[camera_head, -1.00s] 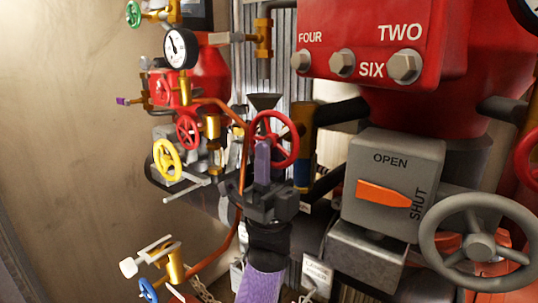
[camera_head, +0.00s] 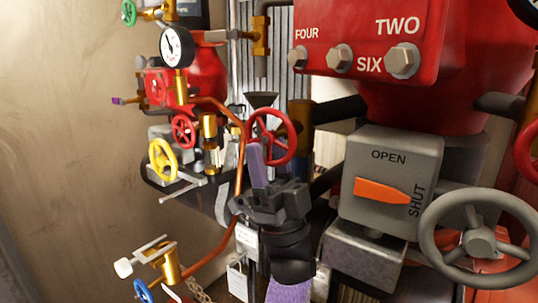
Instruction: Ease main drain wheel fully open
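A red handwheel (camera_head: 291,147) stands upright on the pipework at the middle; no label on it can be read, so I cannot tell whether it is the main drain wheel. My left gripper (camera_head: 266,160), dark with purple fingers, reaches up from below. Its fingertips overlap the wheel's lower left rim in the picture. I cannot tell whether they touch or grip it, since the fingers partly hide each other. A larger grey handwheel (camera_head: 432,236) is at the lower right, clear of the gripper. My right gripper is out of view.
A grey box (camera_head: 390,158) marked OPEN and SHUT has an orange pointer (camera_head: 384,190). A red manifold (camera_head: 375,25) with bolts hangs above. Yellow (camera_head: 163,174) and small red (camera_head: 183,132) wheels, a gauge (camera_head: 176,46) and a copper pipe (camera_head: 239,195) crowd the left. Tags hang below.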

